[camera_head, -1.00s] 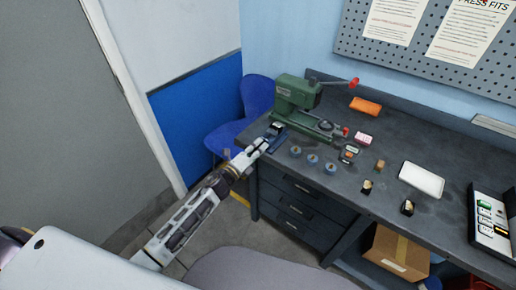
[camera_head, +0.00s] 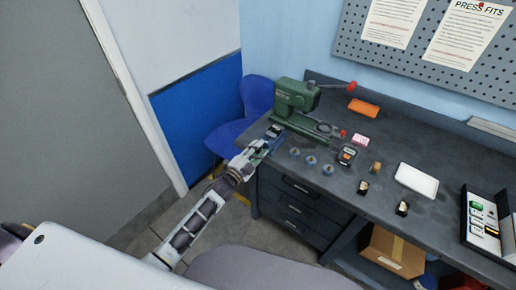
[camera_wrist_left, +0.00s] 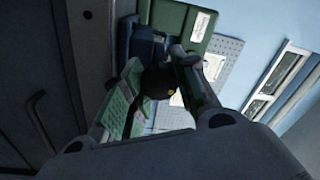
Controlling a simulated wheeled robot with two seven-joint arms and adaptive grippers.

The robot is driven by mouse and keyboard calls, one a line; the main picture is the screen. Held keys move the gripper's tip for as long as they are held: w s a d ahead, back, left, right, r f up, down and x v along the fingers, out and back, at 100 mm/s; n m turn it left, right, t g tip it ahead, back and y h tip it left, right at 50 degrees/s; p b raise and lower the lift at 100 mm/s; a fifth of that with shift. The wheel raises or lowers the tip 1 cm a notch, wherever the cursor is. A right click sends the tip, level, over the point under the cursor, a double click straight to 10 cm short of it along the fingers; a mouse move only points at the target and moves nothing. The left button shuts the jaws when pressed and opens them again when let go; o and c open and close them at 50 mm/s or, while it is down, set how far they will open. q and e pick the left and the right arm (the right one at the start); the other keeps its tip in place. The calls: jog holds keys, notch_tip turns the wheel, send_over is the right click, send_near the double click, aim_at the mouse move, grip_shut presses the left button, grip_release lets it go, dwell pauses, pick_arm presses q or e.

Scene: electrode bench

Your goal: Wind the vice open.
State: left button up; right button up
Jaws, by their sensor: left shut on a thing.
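The small blue vice (camera_head: 274,133) sits at the front left corner of the dark bench, beside the green press. My left gripper (camera_head: 258,149) is at the near side of the vice, just off the bench edge. In the left wrist view its fingers, with green pads, close around a dark round handle part (camera_wrist_left: 158,82) with a small yellow dot. The vice body (camera_wrist_left: 147,42) shows behind it. The gripper hides part of the handle, and I cannot make out how wide the vice jaws stand. My right gripper is out of view.
The green press (camera_head: 295,97) with a red-knobbed lever stands right behind the vice. Several small blue discs (camera_head: 311,161) lie to its right. An orange block (camera_head: 363,107) and a white tray (camera_head: 416,180) lie farther along. A blue chair (camera_head: 252,105) stands left of the bench.

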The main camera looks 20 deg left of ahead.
pick_arm(q)
jog(key=shift+n, duration=0.6)
jog(key=o, duration=1)
jog(key=shift+v, duration=6.05)
jog(key=shift+n, duration=0.3)
